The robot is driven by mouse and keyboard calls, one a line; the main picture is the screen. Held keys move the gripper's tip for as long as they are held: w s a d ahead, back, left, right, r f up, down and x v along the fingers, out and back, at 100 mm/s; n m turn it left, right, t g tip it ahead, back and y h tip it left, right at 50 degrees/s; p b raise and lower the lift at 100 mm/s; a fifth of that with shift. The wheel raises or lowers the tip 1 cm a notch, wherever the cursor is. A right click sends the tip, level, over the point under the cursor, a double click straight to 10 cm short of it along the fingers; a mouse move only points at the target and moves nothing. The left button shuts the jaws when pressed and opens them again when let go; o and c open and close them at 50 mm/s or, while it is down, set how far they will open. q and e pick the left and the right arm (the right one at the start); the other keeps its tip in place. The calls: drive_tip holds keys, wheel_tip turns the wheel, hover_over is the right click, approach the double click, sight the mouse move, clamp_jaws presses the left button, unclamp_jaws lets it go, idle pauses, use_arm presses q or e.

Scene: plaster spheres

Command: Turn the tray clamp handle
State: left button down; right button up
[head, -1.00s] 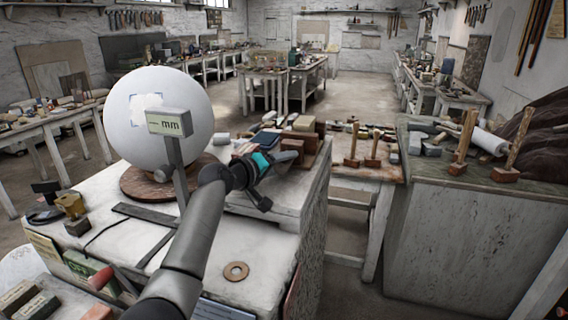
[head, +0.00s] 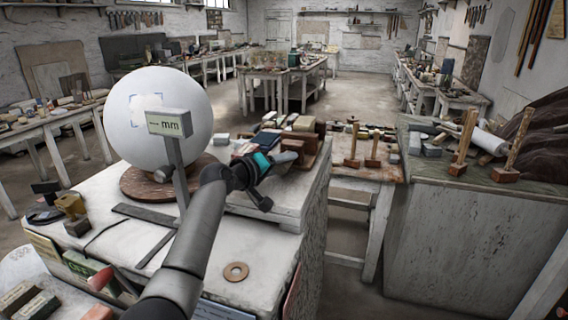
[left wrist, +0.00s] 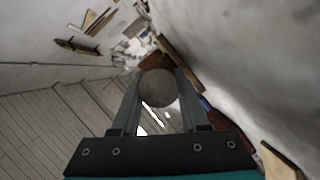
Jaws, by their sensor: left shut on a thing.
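My left gripper (head: 283,158) is above the right part of the white worktop in the head view, its wrist marked by a teal band. In the left wrist view its two fingers (left wrist: 158,100) are shut on a round grey knob (left wrist: 158,87), which appears to be the clamp handle's end. The rest of the clamp and the tray cannot be made out clearly; my arm and gripper cover part of that area. My right gripper is in neither view.
A large white plaster sphere (head: 158,115) rests on a round brown base (head: 140,185), left of my arm. Brown blocks (head: 318,150) and books crowd beyond the gripper.

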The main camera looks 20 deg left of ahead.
use_arm(q)
drive_tip(key=shift+r+m+p, duration=0.1)
drive_tip(key=shift+m+p, duration=0.4)
drive_tip(key=shift+p, duration=0.3)
drive_tip(key=m+y+p, duration=0.3)
drive_tip(key=m+p, duration=0.1)
drive_tip(key=p, duration=0.2)
drive_tip(key=shift+d+g, duration=0.1)
drive_tip(key=shift+g, duration=0.3)
drive_tip(key=m+y+p, duration=0.1)
drive_tip(key=m+p, duration=0.1)
drive_tip(key=shift+y+p, duration=0.3)
drive_tip(key=shift+m+y+p, duration=0.3)
drive_tip(key=shift+m+y, duration=0.2)
drive_tip(key=shift+m, duration=0.1)
drive_tip(key=shift+m+y, duration=0.5)
drive_tip(key=shift+m, duration=0.1)
drive_tip(key=shift+m+y+b, duration=0.45)
drive_tip(key=shift+m+y, duration=0.35)
drive_tip(key=shift+m, duration=0.4)
